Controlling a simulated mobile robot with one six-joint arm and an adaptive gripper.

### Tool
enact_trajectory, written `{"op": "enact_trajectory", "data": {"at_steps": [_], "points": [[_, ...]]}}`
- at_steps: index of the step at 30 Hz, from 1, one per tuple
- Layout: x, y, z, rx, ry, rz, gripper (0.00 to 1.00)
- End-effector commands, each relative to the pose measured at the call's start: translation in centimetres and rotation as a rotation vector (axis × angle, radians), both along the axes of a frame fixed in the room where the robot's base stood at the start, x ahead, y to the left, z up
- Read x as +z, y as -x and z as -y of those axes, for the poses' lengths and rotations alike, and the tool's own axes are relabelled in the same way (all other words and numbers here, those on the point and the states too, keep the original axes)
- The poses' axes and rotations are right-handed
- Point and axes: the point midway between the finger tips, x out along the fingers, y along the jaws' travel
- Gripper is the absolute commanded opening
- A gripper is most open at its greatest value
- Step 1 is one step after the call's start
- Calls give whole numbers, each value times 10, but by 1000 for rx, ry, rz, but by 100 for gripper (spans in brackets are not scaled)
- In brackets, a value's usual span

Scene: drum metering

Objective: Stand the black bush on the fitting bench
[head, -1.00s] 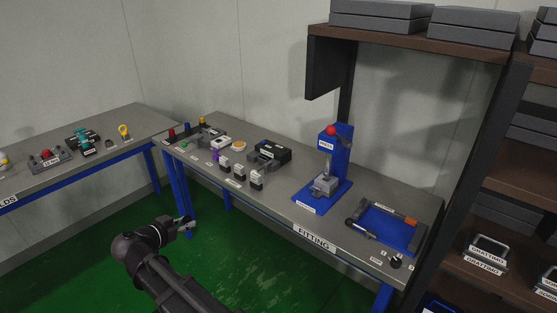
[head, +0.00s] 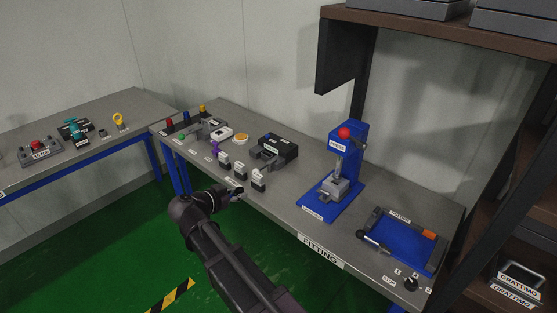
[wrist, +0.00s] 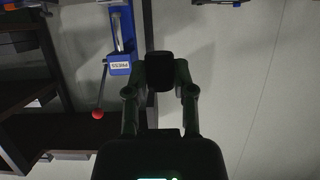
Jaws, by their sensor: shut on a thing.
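My gripper (head: 236,194) is at the front edge of the fitting bench (head: 295,222) in the head view, seen over the edge, left of the press. In the wrist view my gripper (wrist: 160,78) is shut on a dark block-like thing, the black bush (wrist: 159,66), held between the two fingertips. The bush is small and dark there, so its exact tilt is hard to tell. In the head view I cannot make it out apart from the gripper. The FITTING label (head: 321,250) is on the bench's front edge.
The blue press (head: 348,165) with a red knob stands on the bench. A blue tray (head: 403,240) lies right of it. Small white-labelled blocks (head: 240,171) and a black fixture (head: 279,150) stand to the left. Bare bench top lies between the blocks and the press.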

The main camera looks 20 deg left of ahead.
Motion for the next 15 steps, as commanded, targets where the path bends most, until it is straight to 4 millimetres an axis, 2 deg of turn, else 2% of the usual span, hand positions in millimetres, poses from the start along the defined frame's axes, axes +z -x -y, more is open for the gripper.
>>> {"op": "enact_trajectory", "data": {"at_steps": [9, 15], "points": [[-1, 9, -10, 18, 0, 0, 0], [-9, 3, 1, 22, -1, -1, 0]]}}
